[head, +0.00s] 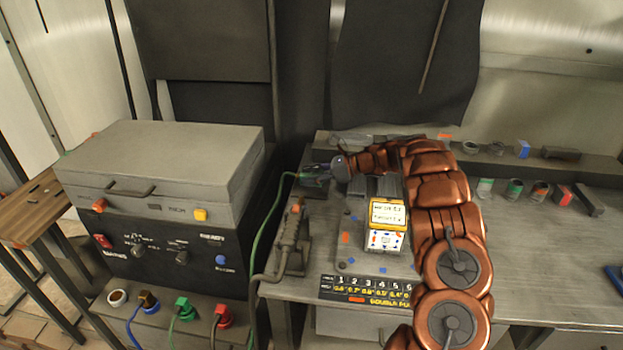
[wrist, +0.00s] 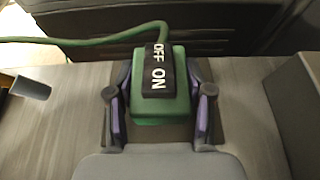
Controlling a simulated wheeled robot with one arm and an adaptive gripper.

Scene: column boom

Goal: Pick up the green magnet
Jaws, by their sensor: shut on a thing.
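The green magnet (wrist: 160,112) is a green block with a black "OFF ON" switch on top, in the middle of the wrist view. A green cable runs from its far side to the left. My gripper (wrist: 160,108) has one purple-padded finger on each side of the block and is shut on it. Its underside is hidden, and I cannot tell whether it is clear of the dark patch (wrist: 217,140) below. In the head view, my gripper (head: 318,172) is at the bench's back left, and the magnet is mostly hidden there.
A grey box-shaped machine (head: 160,165) stands left of the bench. A torch-like tool (head: 292,235) in a holder is at the bench's front left. A yellow-and-white labelled box (head: 387,225) stands beside my arm. Several small parts line the back shelf (head: 490,155). The right bench top (head: 535,245) is mostly clear.

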